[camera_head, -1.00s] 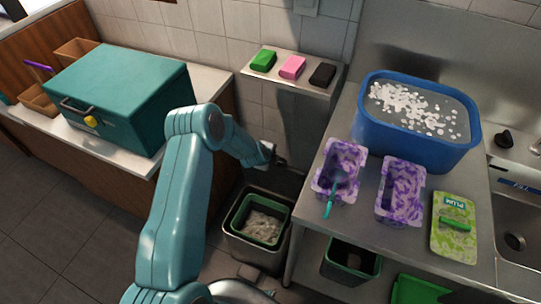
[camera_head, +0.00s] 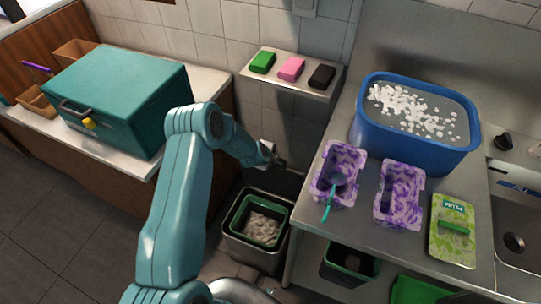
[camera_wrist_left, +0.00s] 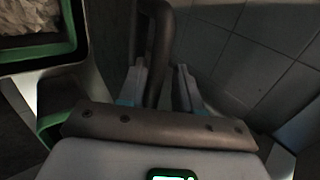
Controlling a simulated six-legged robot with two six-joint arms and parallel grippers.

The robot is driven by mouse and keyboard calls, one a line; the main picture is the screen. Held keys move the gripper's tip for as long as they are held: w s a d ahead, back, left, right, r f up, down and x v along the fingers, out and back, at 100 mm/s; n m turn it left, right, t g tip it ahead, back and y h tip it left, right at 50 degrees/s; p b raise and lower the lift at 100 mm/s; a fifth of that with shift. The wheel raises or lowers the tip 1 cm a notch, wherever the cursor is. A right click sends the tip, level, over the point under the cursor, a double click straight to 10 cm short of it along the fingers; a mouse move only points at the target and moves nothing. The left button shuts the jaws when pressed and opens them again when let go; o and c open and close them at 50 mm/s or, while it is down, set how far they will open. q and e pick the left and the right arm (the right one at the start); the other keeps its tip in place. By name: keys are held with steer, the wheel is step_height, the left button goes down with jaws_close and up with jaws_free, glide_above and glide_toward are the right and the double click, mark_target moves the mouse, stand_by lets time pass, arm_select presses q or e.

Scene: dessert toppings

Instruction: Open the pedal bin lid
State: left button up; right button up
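The pedal bin (camera_head: 241,252) stands on the floor left of the steel counter. It is grey with a green inner rim, and its top is uncovered, showing crumpled pale waste. A dark panel (camera_head: 287,184), which looks like its raised lid, stands behind it. My left gripper (camera_head: 280,162) is low against the wall, at the top of that panel. In the left wrist view the gripper (camera_wrist_left: 161,72) has its fingers apart, with a dark curved bar (camera_wrist_left: 163,35) between them and a gap on the right side. The bin (camera_wrist_left: 40,53) is at upper left. My right gripper is out of view.
A wall shelf (camera_head: 285,78) with green, pink and black blocks is above my left gripper. The steel counter (camera_head: 400,243) holds a blue tub (camera_head: 412,148) and purple moulds. A teal box (camera_head: 120,90) sits on the left counter. Floor at lower left is clear.

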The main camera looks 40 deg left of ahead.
arm_select(q)
steer(key=shift+s+f, duration=0.15)
steer(key=shift+f, duration=0.05)
steer(key=v, duration=1.6)
steer(key=shift+r, duration=0.3)
